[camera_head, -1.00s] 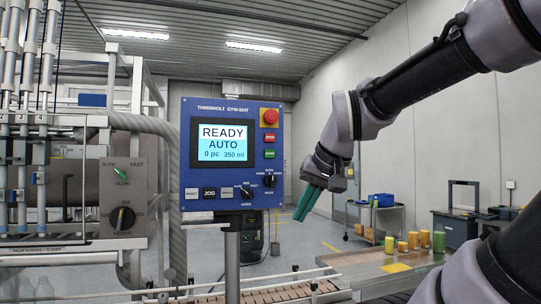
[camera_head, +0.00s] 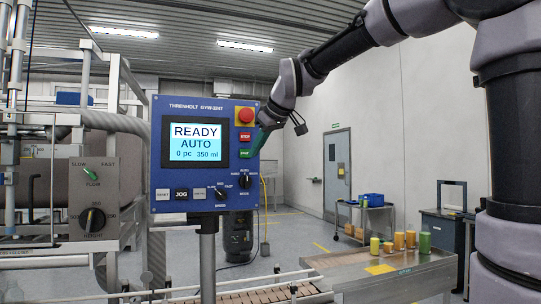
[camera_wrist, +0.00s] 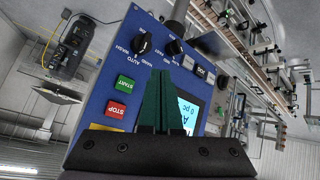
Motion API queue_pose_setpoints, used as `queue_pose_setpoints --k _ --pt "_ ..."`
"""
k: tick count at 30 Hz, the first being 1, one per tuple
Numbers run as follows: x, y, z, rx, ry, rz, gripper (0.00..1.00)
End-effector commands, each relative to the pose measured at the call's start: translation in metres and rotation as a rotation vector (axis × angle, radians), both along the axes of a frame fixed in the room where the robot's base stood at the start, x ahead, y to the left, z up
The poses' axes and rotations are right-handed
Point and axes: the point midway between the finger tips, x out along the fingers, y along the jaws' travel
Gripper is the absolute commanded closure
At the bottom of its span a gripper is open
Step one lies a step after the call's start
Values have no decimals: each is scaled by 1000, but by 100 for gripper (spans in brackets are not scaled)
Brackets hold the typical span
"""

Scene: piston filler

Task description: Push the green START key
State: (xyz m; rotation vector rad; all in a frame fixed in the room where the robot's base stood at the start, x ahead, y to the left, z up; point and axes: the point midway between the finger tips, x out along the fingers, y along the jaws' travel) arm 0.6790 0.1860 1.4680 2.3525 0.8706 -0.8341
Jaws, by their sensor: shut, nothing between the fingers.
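The blue control panel (camera_head: 180,103) faces me, its screen (camera_head: 196,145) reading READY, AUTO, 0 pc, 350 ml. The green START key (camera_head: 245,153) sits below the red STOP key (camera_head: 245,137) near the panel's right edge. My gripper (camera_head: 256,148) has its green fingers shut and empty, close beside the START key in the head view. In the wrist view the fingers (camera_wrist: 163,76) are over the panel, with the START key (camera_wrist: 125,83) uncovered to their left. Whether the fingertips touch the panel cannot be told.
A red emergency stop button (camera_head: 245,115) is above STOP. Black selector knobs (camera_head: 245,182) and the JOG key (camera_head: 181,194) are lower on the panel. A conveyor (camera_head: 265,295) runs below. Colored jars (camera_head: 399,240) stand on a table at right.

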Motion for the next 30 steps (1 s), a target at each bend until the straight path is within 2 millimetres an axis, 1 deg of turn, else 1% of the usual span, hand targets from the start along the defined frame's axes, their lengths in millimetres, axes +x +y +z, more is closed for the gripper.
queue_pose_setpoints --k 1,3,13,17,20,30 --pt "2 6 1 -5 -6 17 100" --pt "3 10 2 -7 -13 28 100" --pt "4 9 2 -8 -13 27 100" --pt "10 11 2 -9 -11 28 100" --pt "20 14 2 -8 -11 27 100" --pt "66 27 1 -7 -10 26 100"
